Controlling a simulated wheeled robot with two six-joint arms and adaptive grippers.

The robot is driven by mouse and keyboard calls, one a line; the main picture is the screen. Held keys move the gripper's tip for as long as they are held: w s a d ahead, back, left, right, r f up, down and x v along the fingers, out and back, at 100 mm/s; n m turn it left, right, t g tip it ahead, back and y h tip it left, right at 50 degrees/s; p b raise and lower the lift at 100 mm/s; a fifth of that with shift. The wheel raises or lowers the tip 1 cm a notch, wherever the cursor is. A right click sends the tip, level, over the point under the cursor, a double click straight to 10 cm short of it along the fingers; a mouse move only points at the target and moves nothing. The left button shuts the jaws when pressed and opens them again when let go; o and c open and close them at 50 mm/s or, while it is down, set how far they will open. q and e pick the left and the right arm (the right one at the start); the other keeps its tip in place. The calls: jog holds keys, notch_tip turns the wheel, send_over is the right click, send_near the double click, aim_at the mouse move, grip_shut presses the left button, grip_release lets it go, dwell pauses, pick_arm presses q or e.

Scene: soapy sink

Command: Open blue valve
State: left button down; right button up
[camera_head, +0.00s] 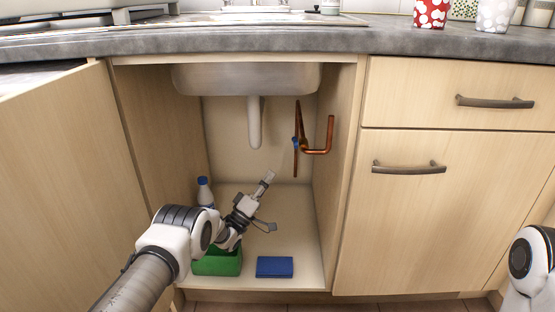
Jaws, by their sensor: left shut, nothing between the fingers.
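The blue valve (295,142) is a small blue handle on the copper pipe (303,127) at the back right inside the open sink cabinet. My left gripper (268,175) is inside the cabinet, shut and empty. In the picture its tips are below and to the left of the valve and apart from it. The valve's exact turn is too small to tell. My right gripper is out of view; only part of my right arm shows at the right edge.
A green box (217,264), a blue block (274,267) and a white bottle with a blue cap (204,193) stand on the cabinet floor. The steel sink (247,79) and its drain pipe (254,125) hang above. The cabinet door (70,180) is open at left.

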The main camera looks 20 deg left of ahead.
pick_arm(q)
jog(key=shift+s+a+f, duration=0.35)
jog(key=shift+a+f, duration=0.1)
jog(key=shift+f, duration=0.3)
jog(key=shift+s+a+f, duration=0.3)
jog(key=shift+a+f, duration=0.1)
jog(key=shift+f, duration=0.3)
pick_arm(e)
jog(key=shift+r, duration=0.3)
